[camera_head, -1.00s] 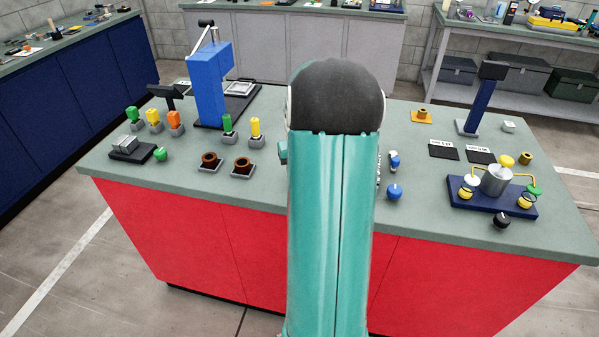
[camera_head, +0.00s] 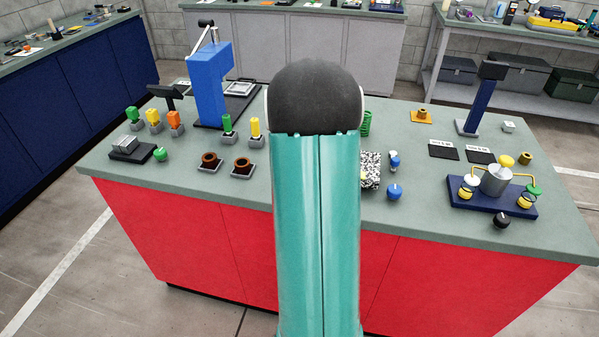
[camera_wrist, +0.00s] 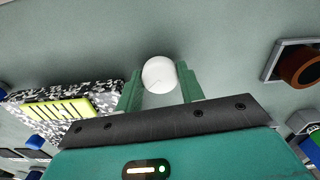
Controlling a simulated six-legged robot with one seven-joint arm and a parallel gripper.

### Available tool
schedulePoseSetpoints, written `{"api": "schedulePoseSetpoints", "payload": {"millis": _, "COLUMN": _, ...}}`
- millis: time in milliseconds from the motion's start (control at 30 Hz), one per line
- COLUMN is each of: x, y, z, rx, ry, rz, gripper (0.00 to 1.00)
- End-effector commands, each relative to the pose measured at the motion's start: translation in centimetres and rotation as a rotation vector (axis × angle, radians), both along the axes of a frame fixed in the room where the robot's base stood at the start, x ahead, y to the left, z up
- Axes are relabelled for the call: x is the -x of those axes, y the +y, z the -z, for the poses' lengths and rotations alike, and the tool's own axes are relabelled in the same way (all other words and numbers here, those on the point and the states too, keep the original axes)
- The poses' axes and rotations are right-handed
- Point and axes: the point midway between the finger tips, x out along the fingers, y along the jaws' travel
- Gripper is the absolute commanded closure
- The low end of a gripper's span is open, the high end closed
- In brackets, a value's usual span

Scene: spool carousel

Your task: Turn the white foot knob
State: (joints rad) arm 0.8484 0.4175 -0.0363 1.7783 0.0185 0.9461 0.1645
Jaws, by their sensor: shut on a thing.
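The white foot knob (camera_wrist: 159,74) shows in the wrist view as a round white disc just above the grey-green bench top. My gripper (camera_wrist: 160,84) has its two green fingers on either side of the knob and is shut on it. In the head view my own arm covers the knob and the gripper. A black-and-white speckled box (camera_wrist: 62,106) with a yellow-green display stands close to the left of my gripper in the wrist view. Part of this box also shows in the head view (camera_head: 371,171), just right of my arm.
A brown ring in a grey tray (camera_wrist: 300,66) lies at the right in the wrist view. A blue knob (camera_head: 394,192) sits right of my arm in the head view. A blue press (camera_head: 208,88) stands back left. The bench top above the knob in the wrist view is clear.

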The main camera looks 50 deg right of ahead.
Motion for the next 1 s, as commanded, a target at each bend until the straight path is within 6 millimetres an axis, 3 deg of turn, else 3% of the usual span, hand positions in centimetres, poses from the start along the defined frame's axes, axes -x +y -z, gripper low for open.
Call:
{"api": "schedulePoseSetpoints", "payload": {"millis": 100, "x": -0.05, "y": -0.02, "z": -0.10, "rx": 0.002, "ry": -0.001, "rz": -0.001, "gripper": 0.85}}
{"api": "schedulePoseSetpoints", "payload": {"millis": 133, "x": -0.05, "y": -0.02, "z": -0.10, "rx": 0.002, "ry": -0.001, "rz": -0.001, "gripper": 0.56}}
{"api": "schedulePoseSetpoints", "payload": {"millis": 200, "x": -0.03, "y": -0.02, "z": -0.09, "rx": 0.001, "ry": 0.000, "rz": -0.001, "gripper": 0.42}}
{"api": "schedulePoseSetpoints", "payload": {"millis": 233, "x": -0.03, "y": -0.02, "z": -0.08, "rx": 0.001, "ry": 0.000, "rz": -0.001, "gripper": 0.41}}
{"api": "schedulePoseSetpoints", "payload": {"millis": 767, "x": 0.13, "y": -0.07, "z": 0.04, "rx": 0.000, "ry": 0.002, "rz": -0.003, "gripper": 0.41}}
{"api": "schedulePoseSetpoints", "payload": {"millis": 1000, "x": 0.22, "y": -0.17, "z": 0.03, "rx": 0.001, "ry": 0.001, "rz": -0.137, "gripper": 0.41}}
